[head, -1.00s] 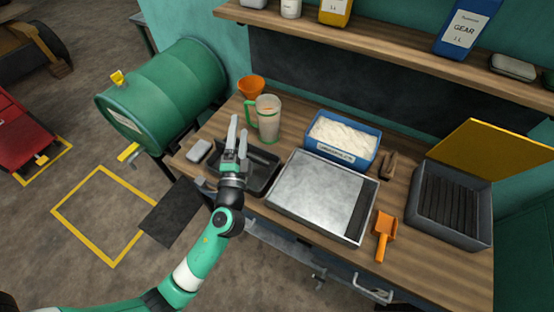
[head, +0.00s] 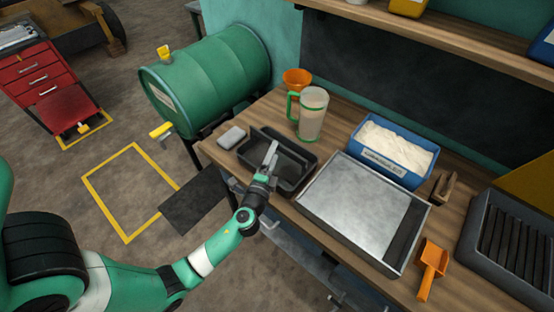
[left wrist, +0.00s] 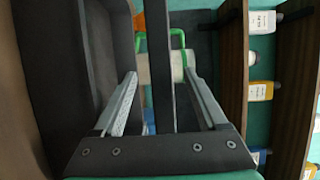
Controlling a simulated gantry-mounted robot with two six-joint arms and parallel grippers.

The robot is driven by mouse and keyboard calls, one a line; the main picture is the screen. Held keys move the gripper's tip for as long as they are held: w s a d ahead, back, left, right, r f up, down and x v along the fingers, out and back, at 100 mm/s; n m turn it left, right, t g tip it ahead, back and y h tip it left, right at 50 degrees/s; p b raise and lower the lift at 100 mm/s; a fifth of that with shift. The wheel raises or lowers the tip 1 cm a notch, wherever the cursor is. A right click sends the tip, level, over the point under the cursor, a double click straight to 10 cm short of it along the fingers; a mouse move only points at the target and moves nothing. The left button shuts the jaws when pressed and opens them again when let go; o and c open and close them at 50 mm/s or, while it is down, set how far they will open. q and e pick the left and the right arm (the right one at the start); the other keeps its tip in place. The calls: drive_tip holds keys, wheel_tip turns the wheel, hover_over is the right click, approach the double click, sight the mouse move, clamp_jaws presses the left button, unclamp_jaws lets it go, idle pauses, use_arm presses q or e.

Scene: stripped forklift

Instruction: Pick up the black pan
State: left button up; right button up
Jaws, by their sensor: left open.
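The black pan (head: 296,171) is a dark rectangular tray with raised walls on the wooden bench, left of the metal tray. My left gripper (head: 271,150) is open at the pan, its fingers pointing toward the back of the bench. In the left wrist view, the open fingers (left wrist: 160,76) stand on either side of a dark upright strip, which looks like a wall of the pan. More of the pan (left wrist: 92,50) shows to the left there. I cannot tell whether either finger touches it. My right gripper is not in view.
A green-handled jug (head: 312,115) and orange funnel (head: 296,79) stand behind the pan. A grey block (head: 231,137) lies to its left. A metal tray (head: 355,205), blue bin (head: 392,150) and orange scoop (head: 432,265) are to the right. A green drum (head: 205,80) is beyond the bench's left end.

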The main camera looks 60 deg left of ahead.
use_arm(q)
drive_tip(key=x, duration=0.7)
drive_tip(key=shift+a, duration=0.25)
clamp_jaws()
drive_tip(key=shift+r, duration=0.1)
idle(1.0)
drive_tip(key=shift+d+r, duration=0.1)
